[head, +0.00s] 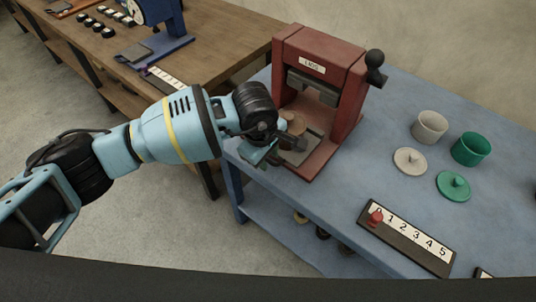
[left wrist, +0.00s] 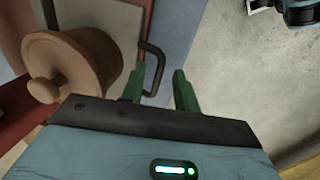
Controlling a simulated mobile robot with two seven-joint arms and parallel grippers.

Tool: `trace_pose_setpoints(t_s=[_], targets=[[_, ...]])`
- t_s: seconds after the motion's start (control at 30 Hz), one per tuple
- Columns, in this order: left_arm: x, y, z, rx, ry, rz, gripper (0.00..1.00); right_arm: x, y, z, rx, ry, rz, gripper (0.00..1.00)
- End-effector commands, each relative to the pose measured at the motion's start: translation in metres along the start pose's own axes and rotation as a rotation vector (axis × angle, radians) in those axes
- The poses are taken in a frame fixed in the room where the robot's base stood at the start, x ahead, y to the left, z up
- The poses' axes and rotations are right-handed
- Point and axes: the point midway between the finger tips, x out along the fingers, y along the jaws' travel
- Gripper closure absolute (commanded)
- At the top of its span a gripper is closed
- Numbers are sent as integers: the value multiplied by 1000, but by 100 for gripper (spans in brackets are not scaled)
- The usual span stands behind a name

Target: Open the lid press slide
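The red lid press (head: 318,88), labelled "LIDS", stands at the left end of the blue table. Its grey slide plate (head: 314,140) lies low at the front, partly hidden by my left gripper. A dark U-shaped handle (left wrist: 158,68) sticks out from the plate's edge. My left gripper (left wrist: 159,82) is open, its green fingertips apart with the handle at or just beyond them. Contact cannot be told. My right gripper is not in view.
A black lever knob (head: 376,60) juts from the press's right side. On the table (head: 400,100) stand a beige pot (head: 429,126), a green pot (head: 471,149), their lids, and a numbered strip (head: 408,238) with a red marker. A wooden bench (head: 215,40) stands behind.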

Motion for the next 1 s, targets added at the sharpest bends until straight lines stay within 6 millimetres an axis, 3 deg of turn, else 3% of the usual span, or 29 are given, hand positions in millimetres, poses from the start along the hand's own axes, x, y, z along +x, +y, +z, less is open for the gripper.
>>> trace_pose_setpoints(t_s=[0.33,0.7,1.0], targets=[[-6,1,0,1,0,3,69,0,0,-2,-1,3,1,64],[-61,1,0,1,1,3,69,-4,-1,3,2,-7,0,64],[-78,0,0,0,0,0,69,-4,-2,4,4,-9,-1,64]])
